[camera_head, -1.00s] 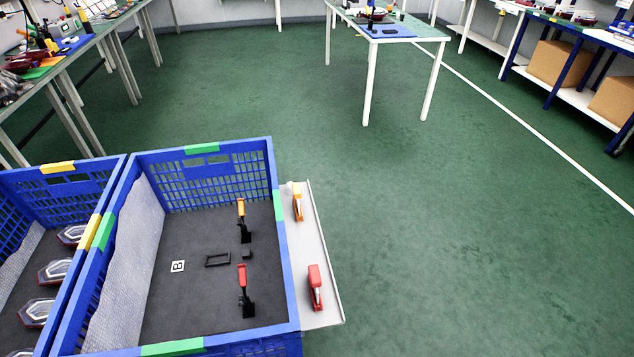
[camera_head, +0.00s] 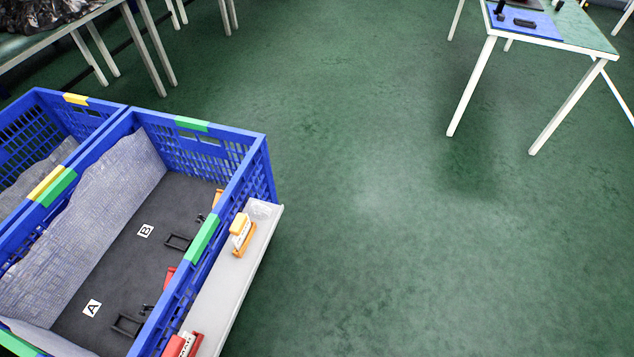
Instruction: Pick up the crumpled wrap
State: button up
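A grey, wavy-edged bubbly sheet (camera_head: 95,225) stands along the left inner wall of this crate. A heap of dark, shiny crumpled film (camera_head: 45,18) lies on the table at the top left, cut off by the picture edge. My gripper is not in view.
The shelf (camera_head: 225,285) also carries an orange tool (camera_head: 243,238) and a red tool (camera_head: 183,345). A second blue crate (camera_head: 40,110) adjoins on the left. A white-legged table (camera_head: 575,45) stands at the upper right. Green floor between is clear.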

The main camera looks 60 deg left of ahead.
aim_at(256, 210)
jog(key=i, duration=0.7)
jog(key=u, duration=3.75)
jog(key=i, duration=0.5)
